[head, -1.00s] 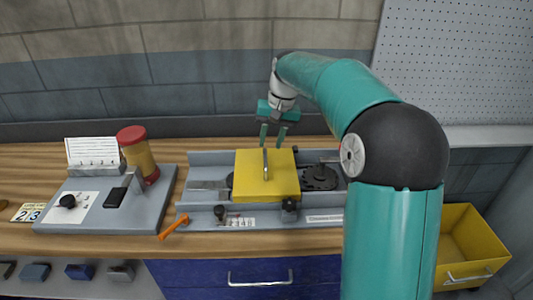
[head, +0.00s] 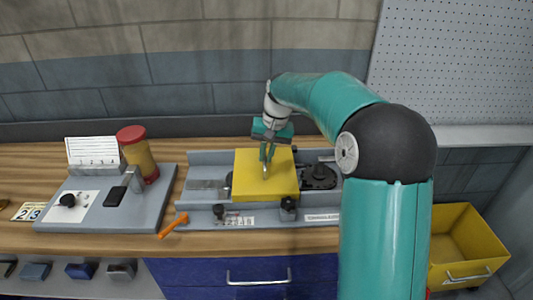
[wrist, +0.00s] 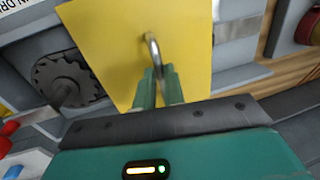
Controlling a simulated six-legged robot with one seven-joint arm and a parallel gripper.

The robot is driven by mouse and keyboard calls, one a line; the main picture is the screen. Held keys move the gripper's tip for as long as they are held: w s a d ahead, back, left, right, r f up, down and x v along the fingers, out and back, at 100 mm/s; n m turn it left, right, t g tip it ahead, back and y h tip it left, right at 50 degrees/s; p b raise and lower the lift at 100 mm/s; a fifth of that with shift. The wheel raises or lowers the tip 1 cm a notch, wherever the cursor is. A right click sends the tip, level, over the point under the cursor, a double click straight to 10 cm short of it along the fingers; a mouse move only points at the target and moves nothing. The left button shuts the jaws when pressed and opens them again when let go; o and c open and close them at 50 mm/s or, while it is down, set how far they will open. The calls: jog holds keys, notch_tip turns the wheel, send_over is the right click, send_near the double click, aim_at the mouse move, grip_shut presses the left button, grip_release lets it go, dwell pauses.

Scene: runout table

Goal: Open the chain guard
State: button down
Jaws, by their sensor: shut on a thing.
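The chain guard is a yellow plate (head: 247,187) lying over the grey runout table (head: 205,157); it also fills the middle of the wrist view (wrist: 112,45). A metal loop handle (wrist: 152,48) stands up from it. My gripper (head: 267,158) is above the guard and shut on the handle; its green fingers (wrist: 158,82) close around the handle's near end in the wrist view. The guard lies flat. A dark sprocket (head: 318,176) shows to the right of the guard, and what lies under the guard is hidden.
A grey board (head: 90,213) at left carries a red-topped yellow cylinder (head: 138,155) and a black block. An orange tool (head: 173,225) lies at the table's front edge. A yellow bin (head: 465,245) stands at right. A blue drawer (head: 250,275) is below.

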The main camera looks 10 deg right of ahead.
jog(key=w+a, duration=0.3)
jog(key=a, duration=1.3)
jog(key=shift+w, duration=0.1)
jog(key=c, duration=1.5)
grip_release()
jog(key=shift+d, duration=0.1)
jog(key=d+r, duration=0.1)
jog(key=r, duration=0.8)
jog(key=d+r, duration=0.1)
jog(key=r, duration=0.3)
jog(key=shift+s+d+r, duration=0.25)
jog(key=shift+d+r, duration=0.05)
